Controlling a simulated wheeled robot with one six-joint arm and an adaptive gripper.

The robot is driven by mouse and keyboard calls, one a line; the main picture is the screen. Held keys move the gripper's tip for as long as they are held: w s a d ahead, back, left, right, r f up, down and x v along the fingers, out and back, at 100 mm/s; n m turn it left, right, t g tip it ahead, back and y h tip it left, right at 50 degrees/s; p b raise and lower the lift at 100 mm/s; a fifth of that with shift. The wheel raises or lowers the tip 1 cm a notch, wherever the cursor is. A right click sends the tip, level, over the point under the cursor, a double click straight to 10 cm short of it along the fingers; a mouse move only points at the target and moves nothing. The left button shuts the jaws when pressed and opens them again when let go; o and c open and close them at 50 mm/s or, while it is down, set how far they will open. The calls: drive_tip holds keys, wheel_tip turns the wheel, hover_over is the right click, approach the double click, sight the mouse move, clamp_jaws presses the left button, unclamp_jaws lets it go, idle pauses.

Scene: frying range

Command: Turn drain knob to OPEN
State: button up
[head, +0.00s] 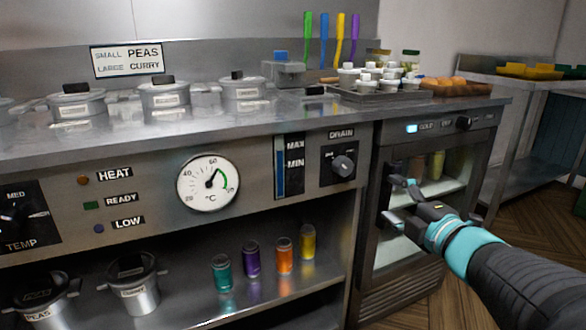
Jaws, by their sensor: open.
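My gripper (391,199) is open and empty. It is below and to the right of the knob, in front of the glass-fronted cooler, and apart from the knob.
A MAX/MIN level gauge (281,167) and a round °C dial (208,183) are left of the knob. The glass-fronted cooler (433,160) stands right. Pots and a tray of small containers (376,95) stand on the counter (220,122). Several coloured cans are on the shelf below.

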sight(347, 169)
drive_tip(key=shift+n+y, duration=0.9)
drive_tip(key=x, duration=0.4)
drive_tip(key=a+x, duration=0.1)
drive_tip(key=x, duration=0.4)
drive_tip(key=r+x, duration=0.1)
drive_tip(key=x, duration=0.4)
drive_tip(key=shift+s+a+b, duration=0.2)
drive_tip(key=shift+s+b, duration=0.1)
drive_tip(key=shift+s, duration=0.05)
drive_tip(key=c, duration=1.1)
drive_tip(key=shift+c, duration=0.2)
